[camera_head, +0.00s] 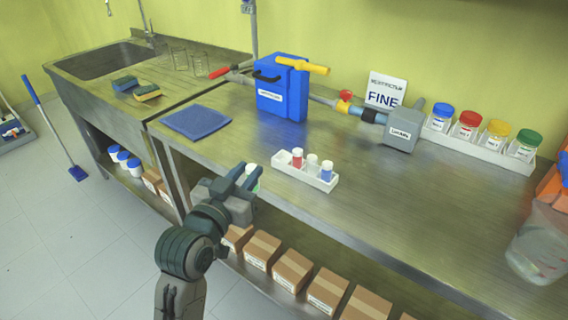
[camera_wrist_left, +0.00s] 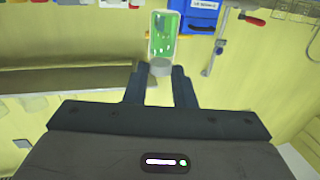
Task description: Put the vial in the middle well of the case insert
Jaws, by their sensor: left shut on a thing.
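My left gripper (camera_head: 246,178) is shut on a vial with green contents (camera_head: 253,177). The vial is held in front of the bench's front edge, partly hidden by the fingers. In the left wrist view the green vial (camera_wrist_left: 165,36) shows beyond the fingertips (camera_wrist_left: 160,72), with its grey cap end between them. A white tray (camera_head: 284,170) on the bench, right of the gripper, holds small vials: one red (camera_head: 297,159), one pale (camera_head: 312,165), one blue (camera_head: 327,173). I cannot tell whether this tray is the case insert; no other insert with clear wells shows. My right gripper is not in view.
A blue mat (camera_head: 196,122) lies at the bench's left. A blue box (camera_head: 282,92) with a pipe and valves stands behind the tray. Jars with coloured lids stand in a white rack (camera_head: 480,150). Cartons (camera_head: 293,268) sit below.

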